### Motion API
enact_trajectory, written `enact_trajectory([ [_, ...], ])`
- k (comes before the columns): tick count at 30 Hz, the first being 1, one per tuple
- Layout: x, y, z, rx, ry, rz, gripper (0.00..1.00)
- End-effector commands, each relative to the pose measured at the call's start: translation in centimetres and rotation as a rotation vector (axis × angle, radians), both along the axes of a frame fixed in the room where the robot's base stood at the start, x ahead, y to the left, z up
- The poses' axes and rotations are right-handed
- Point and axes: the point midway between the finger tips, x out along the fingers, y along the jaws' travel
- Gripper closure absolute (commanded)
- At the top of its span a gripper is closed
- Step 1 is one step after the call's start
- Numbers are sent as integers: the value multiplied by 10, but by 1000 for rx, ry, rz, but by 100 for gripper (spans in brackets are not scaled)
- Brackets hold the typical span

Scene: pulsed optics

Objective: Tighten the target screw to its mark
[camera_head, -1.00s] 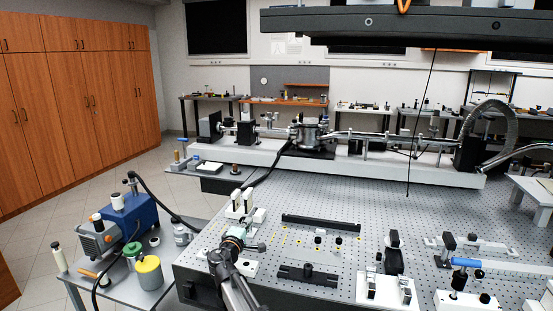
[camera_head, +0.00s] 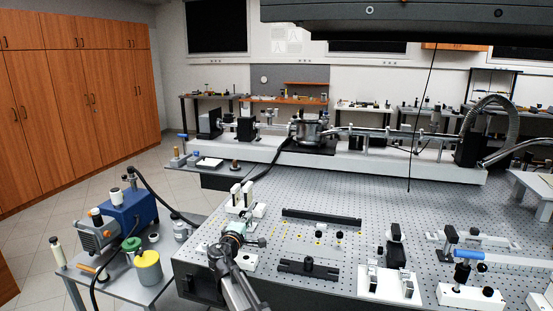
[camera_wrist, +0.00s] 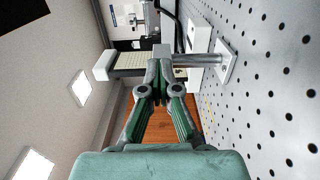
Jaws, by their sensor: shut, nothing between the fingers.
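My gripper (camera_head: 262,242) is low over the left front part of the perforated optical table (camera_head: 400,210), left of a group of small dark screws or knobs (camera_head: 318,234) with yellow marks (camera_head: 301,228). These lie between two black bars; which screw is the target I cannot tell. In the wrist view my gripper (camera_wrist: 163,58) has its fingers together and empty. A grey metal post (camera_wrist: 195,60) on a white base (camera_wrist: 226,65) shows close beyond the fingertips. The screws are not clearly seen in the wrist view.
The long black bar (camera_head: 321,218) lies behind the screws, the shorter black bar (camera_head: 308,268) in front. White upright blocks (camera_head: 241,195) stand behind my gripper. Black mounts (camera_head: 395,246) and a blue-handled fixture (camera_head: 470,254) stand right. A side cart holds a blue pump (camera_head: 130,208).

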Motion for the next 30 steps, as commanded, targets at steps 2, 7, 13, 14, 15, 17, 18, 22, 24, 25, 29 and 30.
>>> enact_trajectory([
  [2,1,3,-2,0,0,6,100],
  [7,0,2,-4,0,1,6,100],
  [13,1,2,-5,0,1,5,100],
  [14,1,2,-6,0,1,5,100],
  [15,0,2,-6,0,1,5,100],
  [17,1,2,-7,1,1,5,100],
  [18,1,2,-7,1,1,4,100],
  [22,1,2,-8,1,1,4,100],
  [24,1,2,-8,0,1,4,100],
  [25,1,2,-9,0,1,4,100],
  [29,1,2,-9,0,1,4,100],
  [30,1,2,-10,0,1,4,100],
])
